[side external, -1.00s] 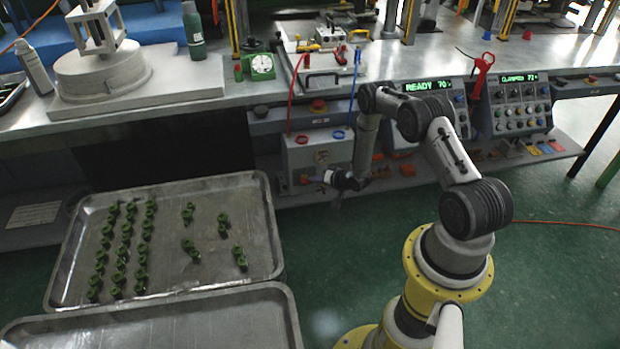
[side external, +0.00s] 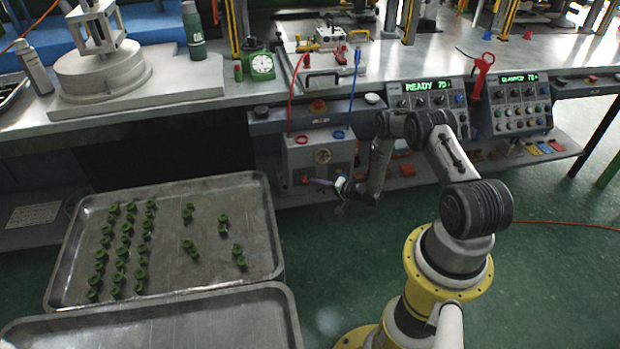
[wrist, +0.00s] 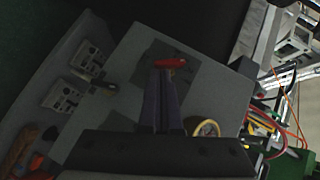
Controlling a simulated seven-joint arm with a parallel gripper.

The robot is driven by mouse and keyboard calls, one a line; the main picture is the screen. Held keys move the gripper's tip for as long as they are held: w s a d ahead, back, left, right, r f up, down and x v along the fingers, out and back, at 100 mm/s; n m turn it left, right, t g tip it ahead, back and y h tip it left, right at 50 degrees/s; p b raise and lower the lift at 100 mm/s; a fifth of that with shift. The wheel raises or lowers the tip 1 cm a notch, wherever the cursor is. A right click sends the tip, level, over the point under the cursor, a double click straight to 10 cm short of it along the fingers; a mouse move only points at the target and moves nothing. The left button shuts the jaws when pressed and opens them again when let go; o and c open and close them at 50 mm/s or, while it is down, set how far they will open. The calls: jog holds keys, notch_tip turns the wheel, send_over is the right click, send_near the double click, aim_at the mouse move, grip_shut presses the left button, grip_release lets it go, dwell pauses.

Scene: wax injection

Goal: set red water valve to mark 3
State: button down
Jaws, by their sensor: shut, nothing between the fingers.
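The red water valve handle (wrist: 170,63) shows in the wrist view as a short red bar, lying crosswise just beyond my fingertips. It sits on a dark square plate on the front of the grey box (side external: 298,156). The numbers around it are too small and dark to read, so I cannot tell its setting. My gripper (side external: 318,183) is shut and empty, in front of the lower part of the box. In the wrist view my gripper (wrist: 162,78) points at the handle; whether it touches is unclear.
A control panel (side external: 430,98) stands to the right. A metal tray (side external: 170,272) with several green parts lies to the left. Open floor lies in front.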

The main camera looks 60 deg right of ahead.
jog(key=shift+f+m+t+y, duration=0.3)
jog(key=shift+f+m+t, duration=0.15)
jog(key=shift+m+t, duration=0.3)
jog(key=shift+f, duration=0.2)
jog(key=s+r, duration=0.1)
jog(key=s, duration=0.6)
jog(key=shift+s, duration=0.15)
jog(key=shift+r, duration=0.15)
